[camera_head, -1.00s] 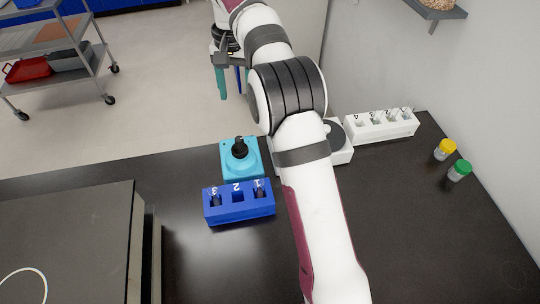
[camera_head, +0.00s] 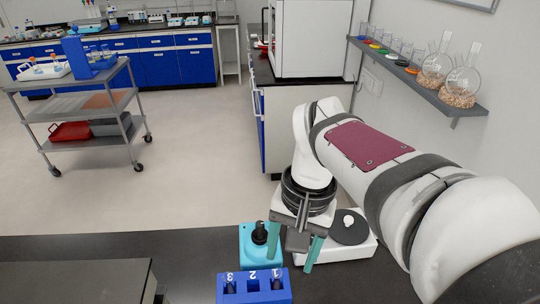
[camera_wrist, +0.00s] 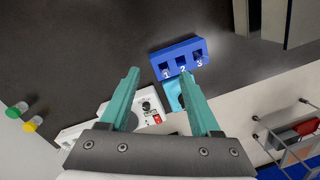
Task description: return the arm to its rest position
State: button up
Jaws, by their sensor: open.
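My gripper (camera_head: 294,248) has two teal fingers spread apart with nothing between them. It hangs pointing down above the black bench, right of a teal mixer (camera_head: 246,245) with a black top and in front of a white device with a round dark plate (camera_head: 352,228). In the wrist view my gripper (camera_wrist: 160,75) is also open and empty. A blue rack (camera_head: 232,297) with slots numbered 1, 2 and 3 stands near the bottom edge, partly cut off. The wrist view shows the whole rack (camera_wrist: 177,50), with the teal mixer (camera_wrist: 172,96) partly behind the right finger.
A grey box (camera_head: 90,285) stands at the lower left of the bench. Yellow-capped (camera_wrist: 33,124) and green-capped (camera_wrist: 13,112) vials stand at the wrist view's left. A wall shelf (camera_head: 425,85) holds flasks. A cart (camera_head: 90,115) stands on the open floor beyond.

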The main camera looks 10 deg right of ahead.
jog(key=shift+s, duration=0.2)
jog(key=shift+s, duration=0.1)
jog(key=s+f, duration=0.3)
jog(key=s, duration=0.4)
jog(key=s+f, duration=0.3)
jog(key=s, duration=0.4)
jog(key=shift+f+m+y, duration=0.2)
jog(key=shift+m+y, duration=0.1)
jog(key=shift+s, duration=0.1)
